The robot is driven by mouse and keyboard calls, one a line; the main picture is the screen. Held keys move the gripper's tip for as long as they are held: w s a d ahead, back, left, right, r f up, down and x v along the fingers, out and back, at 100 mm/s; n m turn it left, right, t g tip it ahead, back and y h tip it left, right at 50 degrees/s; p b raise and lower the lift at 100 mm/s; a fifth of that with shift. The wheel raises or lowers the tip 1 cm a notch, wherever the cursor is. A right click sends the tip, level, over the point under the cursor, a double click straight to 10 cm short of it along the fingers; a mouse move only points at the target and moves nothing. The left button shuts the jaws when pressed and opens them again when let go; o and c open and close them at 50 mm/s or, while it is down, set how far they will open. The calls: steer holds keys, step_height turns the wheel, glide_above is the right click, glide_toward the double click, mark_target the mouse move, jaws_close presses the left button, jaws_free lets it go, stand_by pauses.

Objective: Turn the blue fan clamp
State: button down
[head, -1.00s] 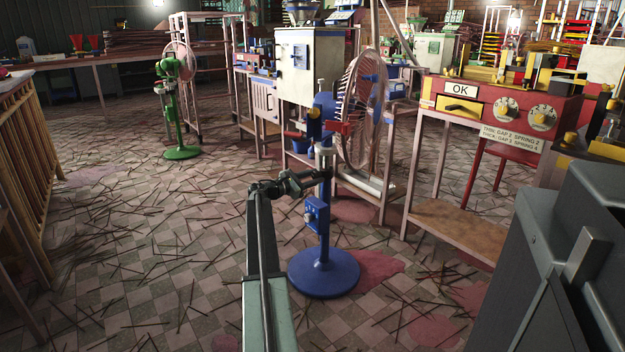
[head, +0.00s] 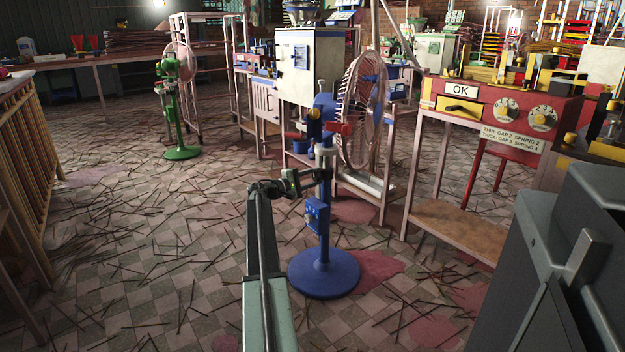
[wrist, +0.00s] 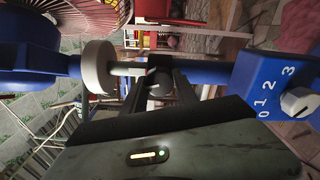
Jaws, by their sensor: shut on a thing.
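The blue fan (head: 323,230) stands on a round blue base, with its pink caged head (head: 362,110) at the top right. A pale collar clamp (head: 325,150) sits on its upper pole. In the wrist view the clamp shows as a pale round piece (wrist: 97,66) with a short pale stem toward my fingers. My gripper (head: 318,178) is at the pole just below the collar. In the wrist view my dark gripper fingers (wrist: 163,82) are shut on the clamp's stem. Their exact contact is partly hidden.
A blue control box (wrist: 280,85) with numbers and a white knob is on the pole, close to my gripper. A red machine (head: 505,110) stands on a table at right. A green fan (head: 178,110) stands at back left. Sticks litter the open floor.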

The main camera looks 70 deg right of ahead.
steer(key=shift+w+r+m, duration=0.1)
steer(key=shift+w+m, duration=0.1)
steer(key=shift+m, duration=0.9)
steer(key=c, duration=1)
jaws_free()
steer(key=shift+o, duration=0.2)
steer(key=shift+s, duration=0.1)
steer(key=v, duration=0.7)
steer(key=shift+a, duration=0.3)
